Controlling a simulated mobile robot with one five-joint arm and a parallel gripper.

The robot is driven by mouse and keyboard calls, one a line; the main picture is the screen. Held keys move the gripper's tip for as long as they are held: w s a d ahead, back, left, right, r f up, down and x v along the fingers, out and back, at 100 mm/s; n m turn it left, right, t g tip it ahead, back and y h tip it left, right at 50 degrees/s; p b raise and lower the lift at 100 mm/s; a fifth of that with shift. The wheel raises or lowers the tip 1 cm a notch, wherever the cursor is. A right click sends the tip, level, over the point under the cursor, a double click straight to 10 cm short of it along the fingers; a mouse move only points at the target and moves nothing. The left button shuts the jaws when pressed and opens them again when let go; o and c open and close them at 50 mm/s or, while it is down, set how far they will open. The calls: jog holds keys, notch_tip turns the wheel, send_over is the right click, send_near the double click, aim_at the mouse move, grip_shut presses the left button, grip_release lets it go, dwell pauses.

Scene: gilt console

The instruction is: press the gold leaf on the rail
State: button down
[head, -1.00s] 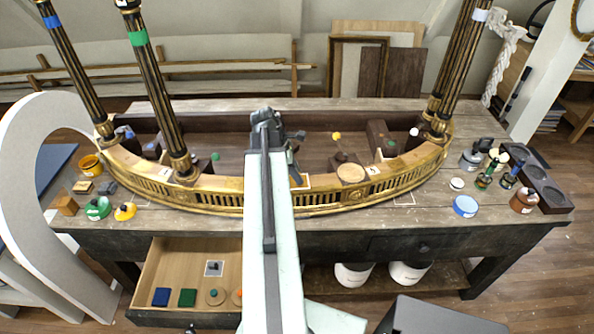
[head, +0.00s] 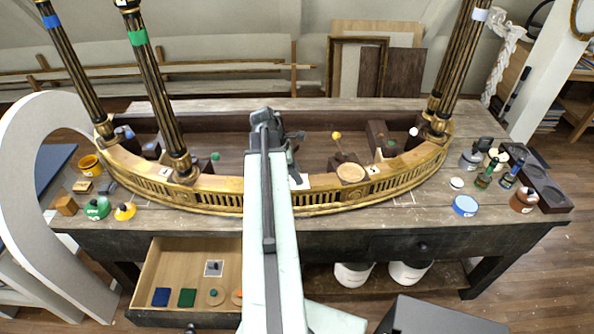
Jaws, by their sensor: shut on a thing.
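The gilt rail (head: 225,190) is a long curved gold band along the front of the console, lying on the bench. A small pale patch (head: 300,182) shows on the rail just right of my arm; I cannot tell whether it is the gold leaf. My gripper (head: 284,137) is over the console's dark recess, behind the rail in the picture. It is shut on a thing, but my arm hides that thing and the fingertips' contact. My arm also covers the rail's middle.
Dark gilt columns (head: 160,95) rise at both ends. Jars (head: 465,206) and bottles stand at right. An open drawer (head: 190,270) is below left.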

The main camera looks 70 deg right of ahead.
notch_tip(320, 180, up, 7)
jog(key=p, duration=0.7)
